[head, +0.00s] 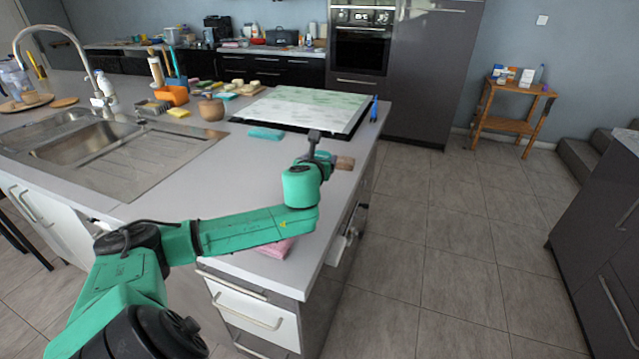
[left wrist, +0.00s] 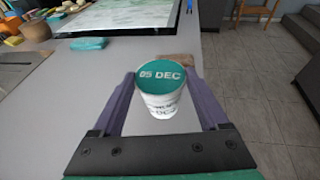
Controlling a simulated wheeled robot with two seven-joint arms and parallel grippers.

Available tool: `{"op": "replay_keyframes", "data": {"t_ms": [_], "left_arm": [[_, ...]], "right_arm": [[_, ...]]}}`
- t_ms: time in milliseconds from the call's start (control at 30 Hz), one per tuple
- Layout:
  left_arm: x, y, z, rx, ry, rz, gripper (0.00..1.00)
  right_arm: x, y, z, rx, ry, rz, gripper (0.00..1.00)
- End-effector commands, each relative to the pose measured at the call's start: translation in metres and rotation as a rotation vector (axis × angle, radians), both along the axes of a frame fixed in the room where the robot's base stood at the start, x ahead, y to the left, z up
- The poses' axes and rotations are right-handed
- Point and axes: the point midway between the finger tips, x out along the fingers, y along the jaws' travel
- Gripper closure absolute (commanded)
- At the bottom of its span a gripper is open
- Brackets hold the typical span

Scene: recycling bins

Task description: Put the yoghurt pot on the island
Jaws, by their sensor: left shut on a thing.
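The yoghurt pot (left wrist: 160,103) is white with a green lid marked "05 DEC". It shows in the left wrist view between the purple fingers of my left gripper (left wrist: 160,86), which is shut on it. In the head view the pot is hidden behind my left wrist, and my left gripper (head: 315,142) is over the right part of the island (head: 235,170). The grey island top also shows below the pot in the left wrist view (left wrist: 60,110). I cannot tell whether the pot touches the top. My right gripper is not in view.
A brown wooden piece (head: 344,163) lies by the island's right edge, close to my gripper. A teal cloth (head: 265,134), a large glass-like panel (head: 305,108) and a round pot (head: 211,109) are farther back. The sink (head: 85,145) is at left. A pink cloth (head: 277,247) lies near the front.

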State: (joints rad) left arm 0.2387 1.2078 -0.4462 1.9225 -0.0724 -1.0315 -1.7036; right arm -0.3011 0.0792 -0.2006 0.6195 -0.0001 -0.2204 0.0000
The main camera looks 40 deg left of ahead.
Motion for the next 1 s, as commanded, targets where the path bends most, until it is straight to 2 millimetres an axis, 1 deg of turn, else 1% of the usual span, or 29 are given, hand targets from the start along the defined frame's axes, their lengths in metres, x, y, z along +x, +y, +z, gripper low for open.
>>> {"op": "replay_keyframes", "data": {"t_ms": [33,167,200,300,367,633,667,700,733,1000], "left_arm": [[0.000,0.000,-0.011,-0.001,0.001,-0.001,0.85],[0.000,0.000,-0.031,-0.001,-0.001,-0.001,0.85],[0.000,0.000,-0.040,-0.002,0.002,-0.001,0.85],[0.000,0.000,-0.058,-0.002,-0.001,0.000,0.85],[0.000,0.000,-0.063,0.001,-0.002,-0.001,0.85],[0.000,0.000,-0.064,0.001,-0.002,-0.001,0.85],[0.000,0.000,-0.065,0.000,-0.001,-0.001,0.19],[0.000,0.000,-0.065,-0.001,-0.001,-0.001,0.04],[0.000,0.000,-0.064,-0.001,-0.001,-0.001,0.00],[0.000,-0.001,-0.062,0.000,-0.003,-0.002,0.00]], "right_arm": [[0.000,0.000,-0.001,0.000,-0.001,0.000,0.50],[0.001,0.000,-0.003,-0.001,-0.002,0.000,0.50],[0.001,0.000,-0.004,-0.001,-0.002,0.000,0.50],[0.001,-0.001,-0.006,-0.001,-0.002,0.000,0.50],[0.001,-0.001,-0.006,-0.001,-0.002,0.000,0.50],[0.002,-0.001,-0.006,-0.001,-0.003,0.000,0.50],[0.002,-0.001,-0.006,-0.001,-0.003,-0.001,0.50],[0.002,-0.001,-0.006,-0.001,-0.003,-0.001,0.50],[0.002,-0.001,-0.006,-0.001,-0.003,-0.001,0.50],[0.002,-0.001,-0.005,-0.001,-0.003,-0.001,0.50]]}}
